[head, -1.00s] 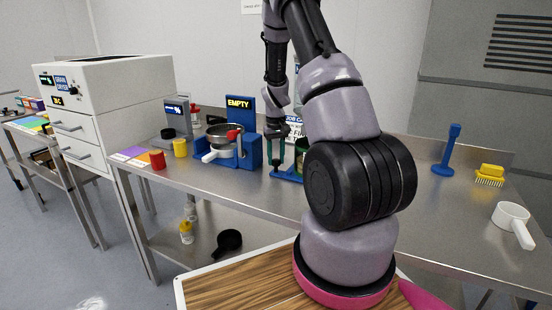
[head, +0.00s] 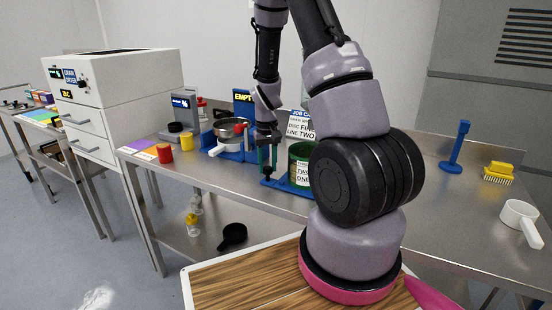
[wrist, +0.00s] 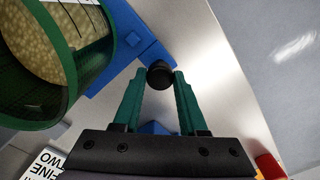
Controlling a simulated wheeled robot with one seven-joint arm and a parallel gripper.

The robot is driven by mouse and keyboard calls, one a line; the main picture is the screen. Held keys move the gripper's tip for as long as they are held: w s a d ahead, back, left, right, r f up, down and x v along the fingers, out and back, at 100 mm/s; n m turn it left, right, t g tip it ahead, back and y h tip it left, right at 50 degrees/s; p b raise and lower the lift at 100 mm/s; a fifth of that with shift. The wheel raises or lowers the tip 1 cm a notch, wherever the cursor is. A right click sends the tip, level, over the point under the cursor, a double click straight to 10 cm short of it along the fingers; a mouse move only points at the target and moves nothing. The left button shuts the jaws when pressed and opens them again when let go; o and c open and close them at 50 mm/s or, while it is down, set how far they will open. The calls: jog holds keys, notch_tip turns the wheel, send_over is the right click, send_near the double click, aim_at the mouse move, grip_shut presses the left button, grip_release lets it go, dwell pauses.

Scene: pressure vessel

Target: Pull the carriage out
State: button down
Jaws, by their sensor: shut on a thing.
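The blue carriage (head: 292,187) lies on the steel bench, partly hidden behind my arm. A green see-through cup (head: 300,152) with a white label stands on it. In the wrist view the cup (wrist: 58,60) is at upper left and holds pale grains. My gripper (head: 267,160) is at the carriage's front left end, pointing down. In the wrist view its green fingers (wrist: 159,85) are shut on a black knob (wrist: 160,74) beside the blue carriage (wrist: 128,45).
A white scoop (head: 520,215) lies far right. The bench front is clear.

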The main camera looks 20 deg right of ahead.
jog(key=shift+s+a, duration=0.95)
jog(key=shift+a, duration=0.3)
jog(key=shift+s+a, duration=0.95)
jog(key=shift+a, duration=0.3)
jog(key=shift+c, duration=2.2)
grip_release()
jog(key=shift+s+a, duration=0.1)
jog(key=shift+r, duration=0.2)
notch_tip(320, 180, up, 10)
jog(key=shift+r, duration=0.25)
